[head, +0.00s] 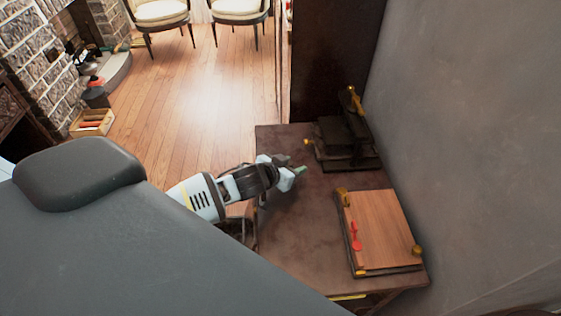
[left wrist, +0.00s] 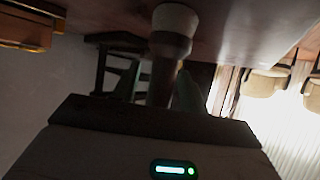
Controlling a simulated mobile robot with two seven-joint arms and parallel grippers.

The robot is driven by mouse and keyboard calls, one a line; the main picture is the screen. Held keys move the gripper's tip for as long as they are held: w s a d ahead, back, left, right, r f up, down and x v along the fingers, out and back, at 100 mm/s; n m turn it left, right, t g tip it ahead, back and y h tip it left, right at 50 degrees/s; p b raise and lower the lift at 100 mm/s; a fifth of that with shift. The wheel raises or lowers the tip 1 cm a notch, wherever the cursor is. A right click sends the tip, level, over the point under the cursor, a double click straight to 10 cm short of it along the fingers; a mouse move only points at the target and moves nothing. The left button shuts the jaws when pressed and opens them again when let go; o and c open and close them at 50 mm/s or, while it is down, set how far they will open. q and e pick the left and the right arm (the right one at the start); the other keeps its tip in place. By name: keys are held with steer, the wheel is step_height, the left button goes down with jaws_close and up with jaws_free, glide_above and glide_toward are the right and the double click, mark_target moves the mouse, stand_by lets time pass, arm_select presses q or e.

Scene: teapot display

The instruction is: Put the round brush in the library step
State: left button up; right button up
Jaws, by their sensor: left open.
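My left gripper (head: 298,170) is low over the brown table, left of its middle in the head view. Its fingers (left wrist: 158,85) are open on either side of an upright, round-bodied thing with a pale end, which looks like the round brush (left wrist: 171,35). I cannot tell whether the fingers touch it. In the head view the gripper hides the brush. A dark stepped piece with brass parts, which looks like the library step (head: 338,137), stands at the table's back right. A dark frame shows behind the brush in the left wrist view. My right gripper is out of view.
A wooden board press (head: 382,228) with brass corners and a red piece on it lies at the table's front right. A grey wall (head: 470,140) runs along the table's right side. The table (head: 300,235) is bare in front of my gripper. Chairs stand far off.

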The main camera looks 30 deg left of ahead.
arm_select(q)
steer(key=p+v, duration=0.1)
steer(key=v, duration=0.9)
steer(key=shift+s, duration=0.35)
steer(key=shift+o, duration=0.3)
steer(key=shift+s+a+r, duration=0.1)
steer(key=shift+s+r, duration=0.25)
steer(key=shift+s, duration=0.1)
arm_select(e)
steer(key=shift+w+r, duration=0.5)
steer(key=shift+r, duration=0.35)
